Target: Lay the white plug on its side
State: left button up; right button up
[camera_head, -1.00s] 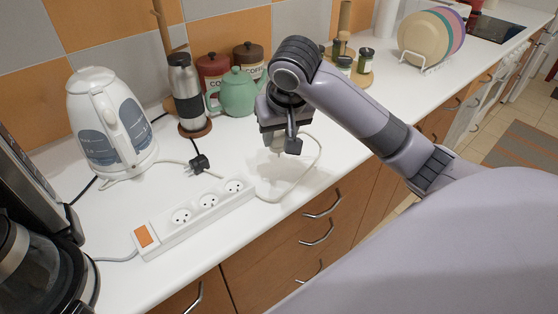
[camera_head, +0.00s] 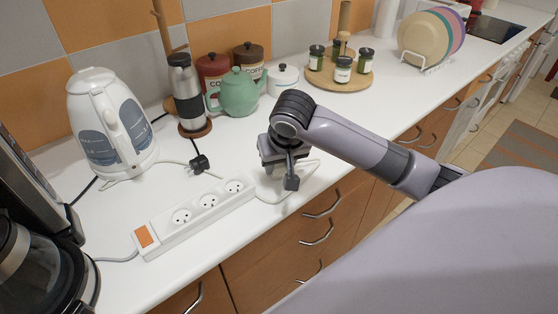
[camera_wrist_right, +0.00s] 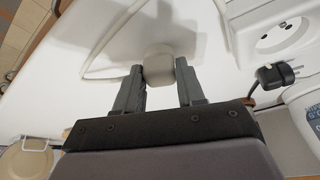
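The white plug (camera_wrist_right: 159,65) is in the right wrist view, between the two fingertips of my right gripper (camera_wrist_right: 160,78). The fingers look closed against both its sides. In the head view my right gripper (camera_head: 280,176) is low over the counter, right of the power strip, and hides most or all of the plug. The plug's white cable (camera_head: 312,172) loops beside the gripper. I cannot tell whether the plug touches the counter or how far it is tilted. My left gripper is not in view.
A white power strip (camera_head: 160,240) lies left of the gripper, with a black plug (camera_head: 199,164) behind it. A kettle (camera_head: 110,125), a steel flask (camera_head: 186,95) and a green teapot (camera_head: 238,95) stand behind. The counter's front edge is close. Free counter (camera_head: 370,115) lies to the right.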

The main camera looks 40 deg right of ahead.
jog(key=o, duration=0.4)
jog(key=shift+o, duration=0.2)
jog(key=shift+r, duration=0.15)
jog(key=v, duration=1.2)
